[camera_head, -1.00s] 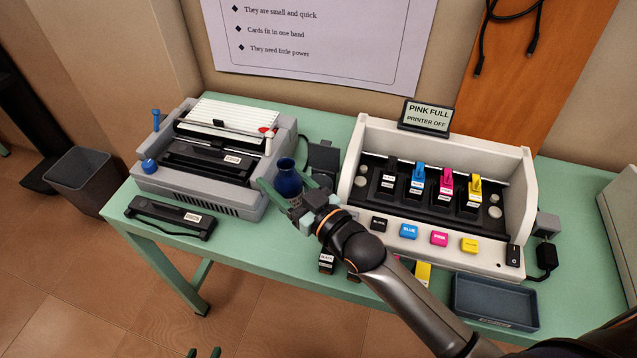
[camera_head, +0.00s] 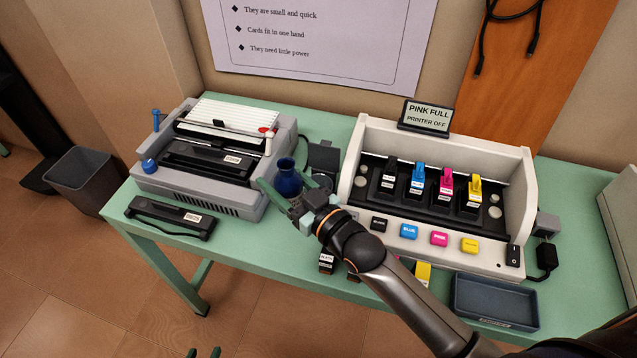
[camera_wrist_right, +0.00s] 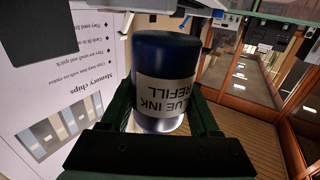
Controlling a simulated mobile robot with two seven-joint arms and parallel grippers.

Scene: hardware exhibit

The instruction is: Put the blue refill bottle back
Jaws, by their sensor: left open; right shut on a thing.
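The blue refill bottle (camera_head: 289,178) is dark blue and stands between the grey machine and the white printer in the head view. My right gripper (camera_head: 290,186) is shut around it, one finger on each side. In the right wrist view the bottle (camera_wrist_right: 160,60) fills the space between the fingers, its white label reading "BLUE INK REFILL" upside down. Its underside is hidden, so I cannot tell whether it touches the table. My left gripper (camera_head: 204,353) shows only as green tips at the bottom edge, open and apart from everything.
A white printer (camera_head: 510,250) with ink tanks and a "PINK FULL, PRINTER OFF" sign (camera_head: 427,116) stands right. Black (camera_head: 326,262) and yellow (camera_head: 423,272) refills stand in front, partly behind my arm. A dark tray (camera_head: 495,300) lies front right. A grey machine (camera_head: 215,160) stands left.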

